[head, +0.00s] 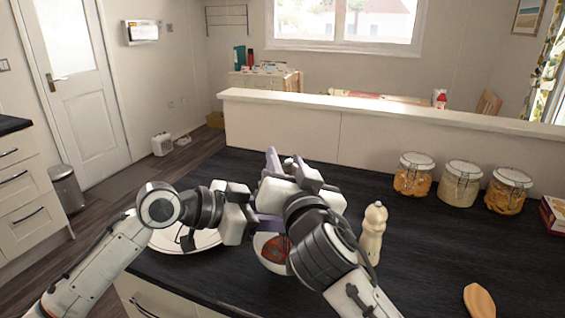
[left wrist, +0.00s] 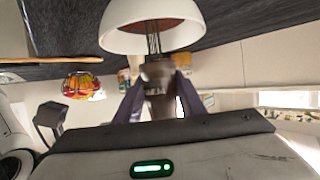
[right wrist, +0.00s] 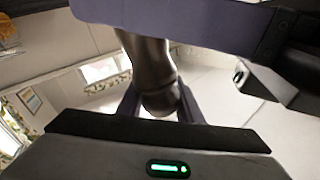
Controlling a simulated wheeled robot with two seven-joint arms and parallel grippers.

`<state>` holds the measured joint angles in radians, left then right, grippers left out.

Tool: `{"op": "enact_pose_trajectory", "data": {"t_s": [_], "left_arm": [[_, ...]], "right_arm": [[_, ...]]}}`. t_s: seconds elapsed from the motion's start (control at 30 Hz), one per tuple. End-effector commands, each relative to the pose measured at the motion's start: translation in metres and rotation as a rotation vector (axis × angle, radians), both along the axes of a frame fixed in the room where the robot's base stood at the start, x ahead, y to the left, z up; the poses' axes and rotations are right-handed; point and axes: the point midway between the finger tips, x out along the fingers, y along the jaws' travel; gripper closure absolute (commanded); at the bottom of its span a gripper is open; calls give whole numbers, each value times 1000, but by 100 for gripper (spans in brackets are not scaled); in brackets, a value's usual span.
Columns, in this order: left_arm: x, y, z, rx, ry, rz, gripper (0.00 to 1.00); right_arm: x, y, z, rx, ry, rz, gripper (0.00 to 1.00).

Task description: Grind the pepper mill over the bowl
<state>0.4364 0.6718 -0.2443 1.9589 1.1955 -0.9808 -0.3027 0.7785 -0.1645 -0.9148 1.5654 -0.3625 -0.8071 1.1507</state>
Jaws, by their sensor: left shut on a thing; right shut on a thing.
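A dark brown pepper mill (left wrist: 158,98) is between both my grippers, over the bowl; the head view hides it behind my right gripper. My left gripper (head: 266,222) is shut on its lower part. My right gripper (head: 284,164) is shut on its upper part, and the right wrist view shows the dark mill (right wrist: 150,62) between its fingers. The white bowl (left wrist: 150,38) shows close to the mill's lower end, with thin brown streaks between them. In the head view the bowl (head: 260,240) holds something red and is partly covered by my right arm.
A cream mill (head: 374,228) stands on the dark counter right of my right arm. A white plate (head: 165,240) lies under my left arm. Several glass jars (head: 460,185) stand at the back right. A wooden spoon-like piece (head: 479,300) lies at the front right. The counter between is clear.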

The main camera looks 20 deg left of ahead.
Motion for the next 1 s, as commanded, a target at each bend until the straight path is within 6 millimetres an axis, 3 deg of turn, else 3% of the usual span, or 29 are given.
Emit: {"op": "enact_pose_trajectory", "data": {"t_s": [0.6, 0.63, 0.73, 1.0], "left_arm": [[-2, -2, -1, 3, 1, -7, 86], [-2, -2, -1, 3, 1, -7, 86], [-1, -2, -1, 3, 0, -6, 86], [-1, -1, 0, 1, -1, -3, 86]], "right_arm": [[1, -3, 1, 1, 0, -45, 90], [1, -3, 1, 1, 0, -45, 64], [1, -3, 1, 0, 1, -46, 48], [1, -3, 0, -1, 1, -46, 48]]}}
